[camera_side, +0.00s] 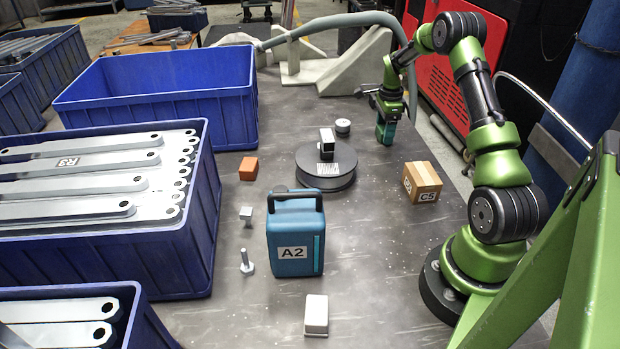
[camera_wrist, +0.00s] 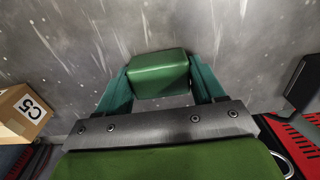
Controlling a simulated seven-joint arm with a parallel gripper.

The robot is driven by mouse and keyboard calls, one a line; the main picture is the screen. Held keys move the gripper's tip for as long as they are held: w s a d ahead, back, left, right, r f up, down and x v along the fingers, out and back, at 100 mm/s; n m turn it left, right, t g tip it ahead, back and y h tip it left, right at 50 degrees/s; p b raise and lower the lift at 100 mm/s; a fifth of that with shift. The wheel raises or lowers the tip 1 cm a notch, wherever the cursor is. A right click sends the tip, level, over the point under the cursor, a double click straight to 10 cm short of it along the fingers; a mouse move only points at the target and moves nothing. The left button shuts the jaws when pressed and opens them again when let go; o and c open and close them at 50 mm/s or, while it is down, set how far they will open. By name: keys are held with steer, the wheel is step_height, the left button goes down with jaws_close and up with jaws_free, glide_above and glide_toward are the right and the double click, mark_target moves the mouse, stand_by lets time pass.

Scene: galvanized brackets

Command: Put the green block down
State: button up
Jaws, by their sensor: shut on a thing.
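The green block (camera_wrist: 158,68) is between the two teal fingers of my gripper (camera_wrist: 160,80) in the wrist view, with a finger on each side of it. My gripper is shut on it. In the side view my gripper (camera_side: 386,130) points down over the far right part of the grey table, behind the cardboard box and right of the round grey disc. The fingers largely hide the block there. The fingertips are low, close to the table top; I cannot tell whether the block touches it.
The cardboard box C5 (camera_side: 423,182) stands nearby; it also shows at the left in the wrist view (camera_wrist: 22,112). A dark round disc (camera_side: 326,178) and a small grey cylinder (camera_side: 343,127) lie left of my gripper. The blue case A2 (camera_side: 295,240) stands nearer the camera.

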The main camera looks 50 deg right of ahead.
steer(key=o, duration=1.1)
steer(key=shift+f, duration=0.1)
steer(key=shift+o, duration=0.2)
step_height(320, 180, up, 12)
steer(key=a+r+n+t, duration=0.2)
steer(key=a+r+n, duration=0.35)
steer(key=a, duration=0.45)
steer(key=a+r+n+t, duration=0.1)
steer(key=a+r+n, duration=0.4)
steer(key=a, duration=0.4)
steer(key=s+a+n+t+y, duration=0.1)
steer(key=s+a+n+t, duration=0.1)
steer(key=s+a+n, duration=0.4)
steer(key=s+a+r+n+t+y, duration=0.1)
steer(key=s+a+n, duration=0.5)
steer(key=a, duration=0.8)
steer(key=shift+s+a+r+t, duration=0.25)
steer(key=shift+s+a+t, duration=0.1)
steer(key=shift+s+t, duration=0.35)
